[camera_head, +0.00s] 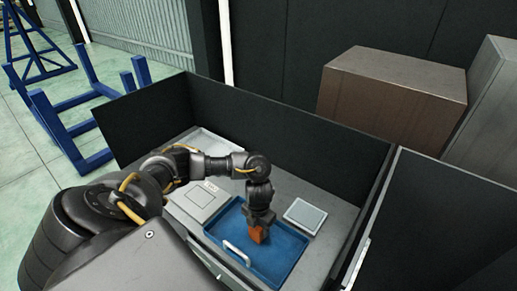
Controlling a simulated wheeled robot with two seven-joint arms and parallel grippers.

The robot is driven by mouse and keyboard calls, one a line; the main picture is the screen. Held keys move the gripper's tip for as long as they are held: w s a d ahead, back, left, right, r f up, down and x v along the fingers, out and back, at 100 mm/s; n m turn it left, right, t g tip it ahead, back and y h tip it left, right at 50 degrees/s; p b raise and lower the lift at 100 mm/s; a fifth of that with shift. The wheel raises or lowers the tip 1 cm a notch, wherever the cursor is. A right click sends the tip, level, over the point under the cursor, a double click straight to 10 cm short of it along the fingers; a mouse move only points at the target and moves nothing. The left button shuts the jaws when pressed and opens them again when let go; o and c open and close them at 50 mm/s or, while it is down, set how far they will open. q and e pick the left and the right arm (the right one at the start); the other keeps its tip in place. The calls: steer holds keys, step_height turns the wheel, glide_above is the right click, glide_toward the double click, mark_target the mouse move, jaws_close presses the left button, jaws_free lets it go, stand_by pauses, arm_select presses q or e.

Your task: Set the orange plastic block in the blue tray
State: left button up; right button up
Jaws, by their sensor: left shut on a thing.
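The blue tray (284,262) lies on the grey bench surface, with a pale handle at its near left side. My left gripper (259,228) points down over the tray and is shut on the orange plastic block (258,236). The block is within the tray's outline, close to its floor; I cannot tell whether it touches the floor. The gripper hides the block's top. My right gripper is not in view.
Dark panels (280,135) wall the bench at the back and sides. A small grey-white box (305,215) stands right of the tray, and a flat light plate (200,198) lies left of it. Brown and grey boxes stand behind the wall. Blue metal stands are at far left.

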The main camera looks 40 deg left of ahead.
arm_select(q)
steer(key=o, duration=1.1)
steer(key=shift+f, duration=0.1)
steer(key=shift+r+p, duration=0.3)
steer(key=shift+r, duration=0.05)
step_height(320, 180, up, 11)
steer(key=shift+f+p, duration=0.1)
steer(key=shift+p, duration=0.85)
steer(key=shift+r, duration=0.45)
